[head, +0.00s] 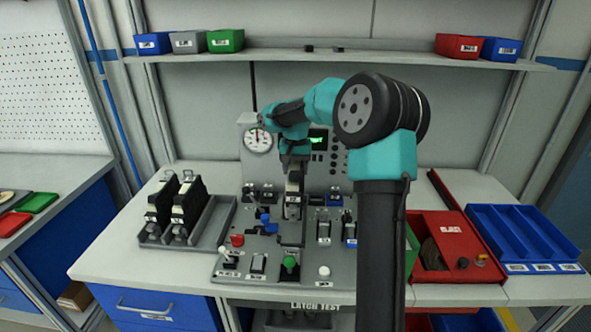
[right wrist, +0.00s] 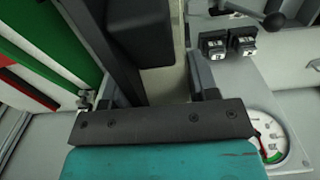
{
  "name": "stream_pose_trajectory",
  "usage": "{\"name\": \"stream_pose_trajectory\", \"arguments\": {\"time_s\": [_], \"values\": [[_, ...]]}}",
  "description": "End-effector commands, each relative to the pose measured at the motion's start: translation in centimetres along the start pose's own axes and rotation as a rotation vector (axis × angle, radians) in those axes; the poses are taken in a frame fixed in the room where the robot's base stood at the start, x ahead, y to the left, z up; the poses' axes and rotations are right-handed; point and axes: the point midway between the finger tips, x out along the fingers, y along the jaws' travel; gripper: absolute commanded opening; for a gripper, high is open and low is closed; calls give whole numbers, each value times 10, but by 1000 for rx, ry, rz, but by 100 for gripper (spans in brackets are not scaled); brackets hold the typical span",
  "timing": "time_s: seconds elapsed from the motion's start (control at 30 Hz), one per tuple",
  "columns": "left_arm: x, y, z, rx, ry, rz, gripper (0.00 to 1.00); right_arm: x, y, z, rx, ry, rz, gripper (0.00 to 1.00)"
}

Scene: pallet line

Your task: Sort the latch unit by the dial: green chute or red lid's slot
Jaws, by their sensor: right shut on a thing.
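My right gripper (head: 293,188) is over the middle of the test fixture, shut on a latch unit (head: 293,207). In the right wrist view a dark block (right wrist: 142,38) sits between the fingers. The gripper hides most of the unit, and I cannot tell if it touches the fixture. The round white dial (head: 257,139) is on the grey panel behind; it also shows in the right wrist view (right wrist: 277,146), with a green sector, but its reading is unclear. The red box with its lid (head: 428,222) is at right. A green edge (head: 411,250), perhaps the chute, is mostly hidden by my arm. My left gripper is out of view.
A grey tray (head: 222,222) with two black units (head: 189,205) stands left of the fixture (head: 227,276), which carries levers, knobs and clamps. A blue divided tray (head: 525,232) is at far right. Small bins (head: 225,41) line the shelf. My right arm crosses the front right.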

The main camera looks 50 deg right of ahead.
Motion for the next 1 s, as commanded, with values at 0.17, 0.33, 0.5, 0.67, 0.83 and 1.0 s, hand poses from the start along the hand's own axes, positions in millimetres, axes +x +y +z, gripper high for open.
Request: {"name": "stream_pose_trajectory", "arguments": {"time_s": [0.17,0.33,0.5,0.67,0.83,1.0], "values": [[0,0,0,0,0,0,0,-1,0,0,0,1,0,2],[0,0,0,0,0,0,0,-11,0,-1,0,4,-2,2],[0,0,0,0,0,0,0,-27,0,-1,1,4,-2,2],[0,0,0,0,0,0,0,-42,0,0,1,3,-1,2],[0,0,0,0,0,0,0,-57,0,0,0,3,-1,2],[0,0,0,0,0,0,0,-69,0,0,1,2,0,2]]}}
